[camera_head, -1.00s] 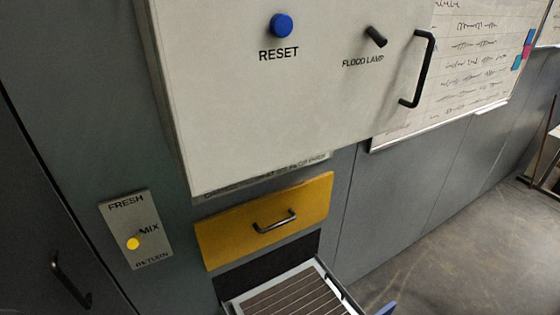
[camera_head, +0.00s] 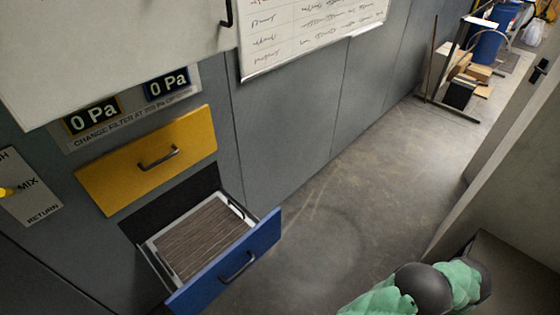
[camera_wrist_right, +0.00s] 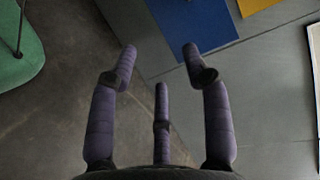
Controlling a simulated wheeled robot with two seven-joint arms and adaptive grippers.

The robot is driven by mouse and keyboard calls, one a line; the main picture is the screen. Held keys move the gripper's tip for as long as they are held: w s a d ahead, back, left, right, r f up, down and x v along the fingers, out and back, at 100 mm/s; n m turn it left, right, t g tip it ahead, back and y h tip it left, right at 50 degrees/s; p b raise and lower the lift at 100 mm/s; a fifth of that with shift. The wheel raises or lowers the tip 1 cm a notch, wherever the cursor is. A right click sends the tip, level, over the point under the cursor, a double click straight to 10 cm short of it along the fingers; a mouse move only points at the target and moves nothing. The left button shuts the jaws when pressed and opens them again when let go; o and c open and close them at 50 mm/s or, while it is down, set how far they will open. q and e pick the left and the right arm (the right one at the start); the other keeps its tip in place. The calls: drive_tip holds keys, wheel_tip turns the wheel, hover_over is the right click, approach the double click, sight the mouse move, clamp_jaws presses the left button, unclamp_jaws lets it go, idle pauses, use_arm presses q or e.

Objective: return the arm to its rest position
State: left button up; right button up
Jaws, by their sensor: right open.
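My right gripper (camera_wrist_right: 160,60) is open, with its three purple fingers spread and nothing between them. In the right wrist view it is over the floor and the grey cabinet front, apart from the blue drawer front (camera_wrist_right: 195,22). Part of my right arm (camera_head: 420,290), green with a dark joint, shows at the lower right of the head view. Its gripper is outside that view. My left gripper is in neither current view.
The blue drawer (camera_head: 228,266) stands pulled out, with a brown pleated filter (camera_head: 205,235) inside. Above it is a yellow drawer front (camera_head: 150,160), shut. A grey panel (camera_head: 480,180) stands at the right. The concrete floor (camera_head: 330,215) between is clear.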

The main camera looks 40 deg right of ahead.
drive_tip(key=w+a+f+n+g+y, duration=0.1)
drive_tip(key=w+a+f+n+g, duration=0.2)
drive_tip(key=w+a+g, duration=0.5)
drive_tip(key=w+a+f+n+g+y, duration=0.1)
drive_tip(key=w+a+f+n+g, duration=0.1)
drive_tip(key=w+a+n+g, duration=0.5)
drive_tip(key=w+a+r+h, duration=0.2)
drive_tip(key=w+a, duration=0.2)
drive_tip(key=a, duration=0.4)
drive_tip(key=w+a+r+n+t+h, duration=0.1)
drive_tip(key=w+a+r+h, duration=0.2)
drive_tip(key=a, duration=0.5)
drive_tip(key=shift+w+r, duration=0.35)
drive_tip(key=shift+w, duration=0.3)
